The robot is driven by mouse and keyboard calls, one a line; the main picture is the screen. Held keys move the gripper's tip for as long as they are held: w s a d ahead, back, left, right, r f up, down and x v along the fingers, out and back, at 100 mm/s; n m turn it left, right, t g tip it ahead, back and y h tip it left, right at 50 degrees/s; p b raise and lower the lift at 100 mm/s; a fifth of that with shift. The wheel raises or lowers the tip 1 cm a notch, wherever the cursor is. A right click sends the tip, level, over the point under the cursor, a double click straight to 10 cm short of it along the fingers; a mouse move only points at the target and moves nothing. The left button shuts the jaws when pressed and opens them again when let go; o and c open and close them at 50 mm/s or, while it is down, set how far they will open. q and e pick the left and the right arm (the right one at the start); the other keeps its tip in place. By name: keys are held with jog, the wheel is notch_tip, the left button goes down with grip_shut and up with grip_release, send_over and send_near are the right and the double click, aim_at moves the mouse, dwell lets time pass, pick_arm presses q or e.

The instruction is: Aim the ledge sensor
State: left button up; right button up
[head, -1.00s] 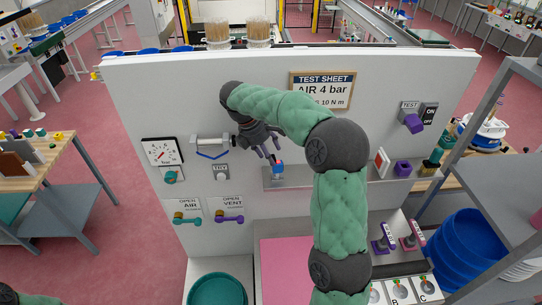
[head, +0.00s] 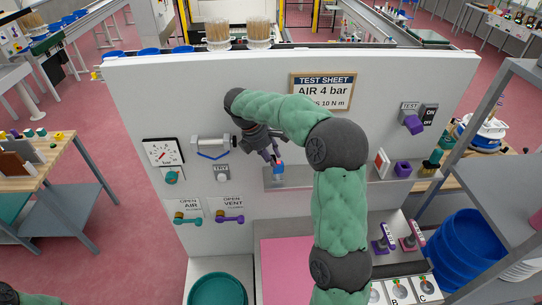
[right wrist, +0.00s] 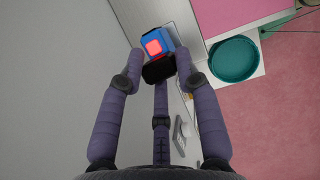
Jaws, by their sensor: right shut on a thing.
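The ledge sensor (head: 279,172) is a small blue block with a red patch, at the grey ledge (head: 325,179) on the white panel. In the right wrist view the sensor (right wrist: 166,38) shows its blue housing and glowing red face, with a black part below. My right gripper (head: 272,160) is at the sensor from the upper left and is shut on it. In the right wrist view the fingers of the gripper (right wrist: 157,66) stand on both sides of the sensor's black part. Only a bit of my left arm shows at the lower left; its gripper is out of view.
A pressure gauge (head: 163,152), a silver cylinder with a blue handle (head: 212,147) and a teal valve handle (head: 187,220) are on the panel to the left. A red-and-white plate (head: 382,163) and a purple block (head: 403,168) are to the right. A teal bowl (head: 218,289) stands below.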

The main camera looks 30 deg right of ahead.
jog(key=shift+d+m+p, duration=0.15)
jog(key=shift+m+p, duration=0.25)
jog(key=shift+m, duration=0.1)
jog(key=o, duration=1.1)
jog(key=shift+d, duration=0.1)
jog(key=shift+o, duration=0.2)
jog(key=shift+w+a+r, duration=0.15)
jog(key=shift+a+r, duration=0.05)
jog(key=shift+r, duration=0.05)
jog(key=v, duration=1.1)
jog(key=shift+r, duration=0.2)
jog(key=shift+w, duration=0.1)
jog(key=shift+c, duration=0.3)
